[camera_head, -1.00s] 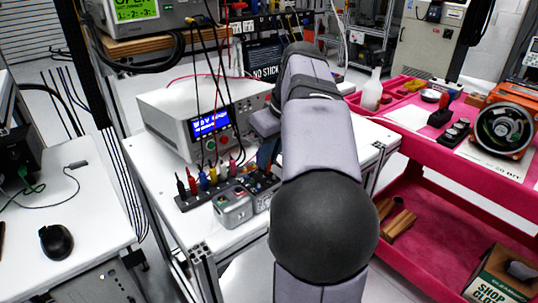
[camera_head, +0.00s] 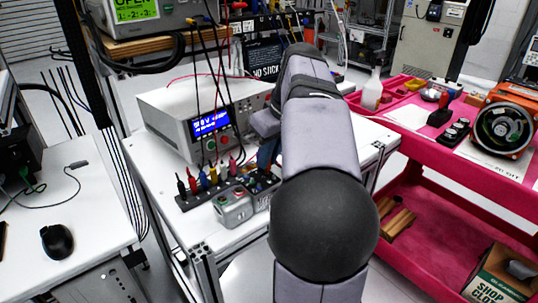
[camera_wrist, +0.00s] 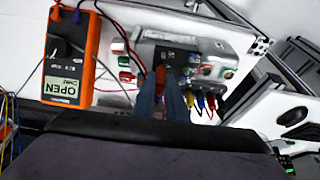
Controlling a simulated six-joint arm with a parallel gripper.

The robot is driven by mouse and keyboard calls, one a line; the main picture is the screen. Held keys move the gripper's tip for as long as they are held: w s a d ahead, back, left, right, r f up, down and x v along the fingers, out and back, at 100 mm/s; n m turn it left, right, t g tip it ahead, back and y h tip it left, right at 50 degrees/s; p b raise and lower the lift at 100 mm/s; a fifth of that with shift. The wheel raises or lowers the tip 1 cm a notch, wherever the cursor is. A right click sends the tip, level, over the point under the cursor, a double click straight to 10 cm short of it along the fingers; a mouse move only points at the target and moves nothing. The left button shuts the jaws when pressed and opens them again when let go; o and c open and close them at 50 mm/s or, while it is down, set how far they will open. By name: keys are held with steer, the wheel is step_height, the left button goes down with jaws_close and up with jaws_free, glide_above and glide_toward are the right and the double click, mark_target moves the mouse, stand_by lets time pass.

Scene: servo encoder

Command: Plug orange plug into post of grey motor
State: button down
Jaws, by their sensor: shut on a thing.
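In the wrist view, my gripper (camera_wrist: 162,88) points at the row of connectors, its two blue fingers close together. A small orange-red plug (camera_wrist: 160,77) shows between the fingertips, and the gripper is shut on it. A dark block (camera_wrist: 178,57) on the grey housing lies just beyond the tips; I cannot tell whether the plug touches it. The grey housing, seemingly the motor, also shows in the head view (camera_head: 233,208), left of my arm. Its post is not clearly distinguishable. In the head view my arm hides most of the gripper; part of a blue finger (camera_head: 267,152) shows.
Several coloured plugs (camera_wrist: 200,100) stand close to the right of my fingers. An orange meter (camera_wrist: 70,60) lies at the left. In the head view a power supply (camera_head: 205,115) with hanging cables stands behind the connectors, and a red cart (camera_head: 430,200) is at the right.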

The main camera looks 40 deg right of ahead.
steer(key=shift+f, duration=0.2)
stand_by(0.4)
steer(key=c, duration=1.7)
jaws_free()
steer(key=shift+r, duration=0.15)
step_height(320, 180, up, 7)
steer(key=p, duration=0.6)
steer(key=shift+p, duration=0.4)
